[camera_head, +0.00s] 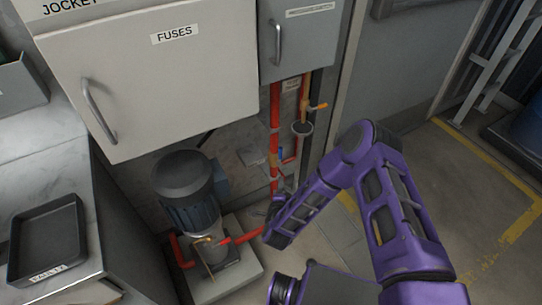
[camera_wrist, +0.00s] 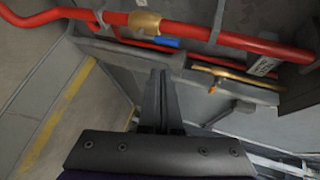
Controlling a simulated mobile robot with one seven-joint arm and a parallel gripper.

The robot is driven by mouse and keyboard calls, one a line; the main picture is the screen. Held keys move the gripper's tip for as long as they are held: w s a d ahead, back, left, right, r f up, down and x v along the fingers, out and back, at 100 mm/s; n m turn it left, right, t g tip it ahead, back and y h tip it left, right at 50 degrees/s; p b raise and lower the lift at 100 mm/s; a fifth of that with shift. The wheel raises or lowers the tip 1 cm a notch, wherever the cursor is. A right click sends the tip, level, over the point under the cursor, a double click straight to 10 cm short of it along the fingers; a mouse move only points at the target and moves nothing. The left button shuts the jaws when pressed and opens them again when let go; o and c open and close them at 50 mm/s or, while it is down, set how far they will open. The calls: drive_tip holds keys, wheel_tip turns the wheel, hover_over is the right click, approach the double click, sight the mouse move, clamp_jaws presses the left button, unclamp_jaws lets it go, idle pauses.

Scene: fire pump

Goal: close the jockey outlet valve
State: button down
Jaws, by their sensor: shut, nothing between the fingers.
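My purple arm reaches toward the red pipework beside the jockey pump (camera_head: 187,195). A brass-coloured lever or pipe (camera_wrist: 225,74) lies to the right. A small tag there is unreadable. I cannot tell which fitting is the jockey outlet valve.
A cabinet marked FUSES (camera_head: 150,75) overhangs the pump. A grey counter with a black tray (camera_head: 48,238) stands at left. An orange handle (camera_head: 318,106) sticks out higher on the pipework. Open floor (camera_head: 430,170) lies to the right.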

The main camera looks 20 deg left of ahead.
drive_tip(key=shift+s+a+f, duration=0.1)
drive_tip(key=shift+s+a, duration=0.2)
drive_tip(key=shift+a, duration=0.2)
drive_tip(key=b, duration=0.2)
approach(281, 155)
drive_tip(key=x, duration=0.5)
drive_tip(key=shift+s+f, duration=0.1)
drive_tip(key=shift+f, duration=0.15)
drive_tip(key=shift+w+a, duration=0.25)
drive_tip(key=shift+w, duration=0.5)
drive_tip(key=shift+d+r+m, duration=0.1)
drive_tip(key=shift+m, duration=0.2)
